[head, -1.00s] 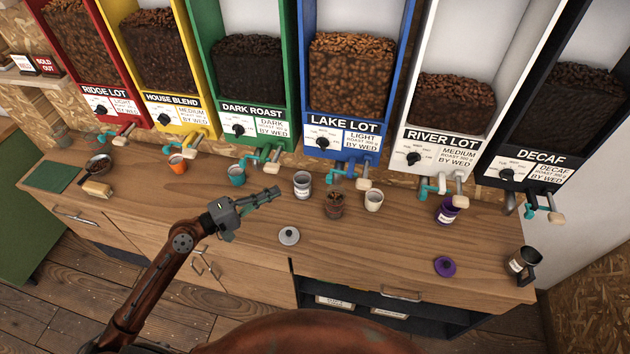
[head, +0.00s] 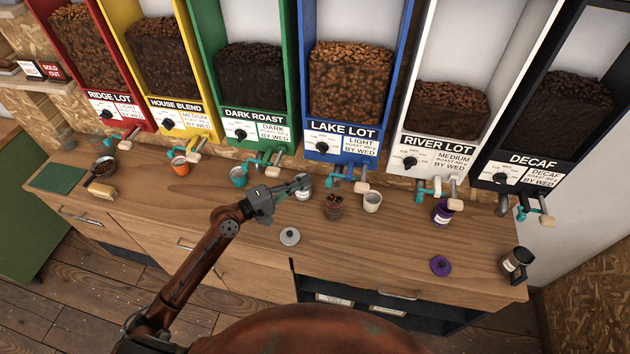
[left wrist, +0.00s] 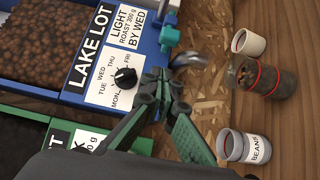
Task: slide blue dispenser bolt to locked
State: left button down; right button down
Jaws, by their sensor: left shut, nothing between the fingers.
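The blue LAKE LOT dispenser (head: 345,131) stands at the back, right of the green one, and fills the upper left of the left wrist view (left wrist: 72,75). Below its front, a teal handle (head: 333,179) and a pale-knobbed rod (head: 361,187) stick out. A teal knob (left wrist: 170,37) also shows in the left wrist view. I cannot tell the bolt's exact position. My left gripper (head: 303,182) is shut and empty, left of and apart from the teal handle, over the labelled grey cup. Its fingers (left wrist: 162,82) also show in the wrist view. My right gripper is out of view.
The grey BEANS cup (head: 304,190), a bean-filled jar (head: 333,208) and a cream cup (head: 372,202) stand near my left gripper. A grey lid (head: 290,237) lies in front. The green dispenser (head: 252,130) is to the left. The front middle of the counter (head: 370,255) is clear.

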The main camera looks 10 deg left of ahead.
aim_at(331, 185)
pick_arm(q)
jog(key=d+p, duration=0.1)
jog(key=d, duration=0.3)
jog(key=shift+s+p, duration=0.1)
jog(key=shift+p, duration=0.25)
jog(key=d+p, duration=0.2)
jog(key=d, duration=0.1)
jog(key=shift+r, duration=0.15)
jog(key=shift+d, duration=0.4)
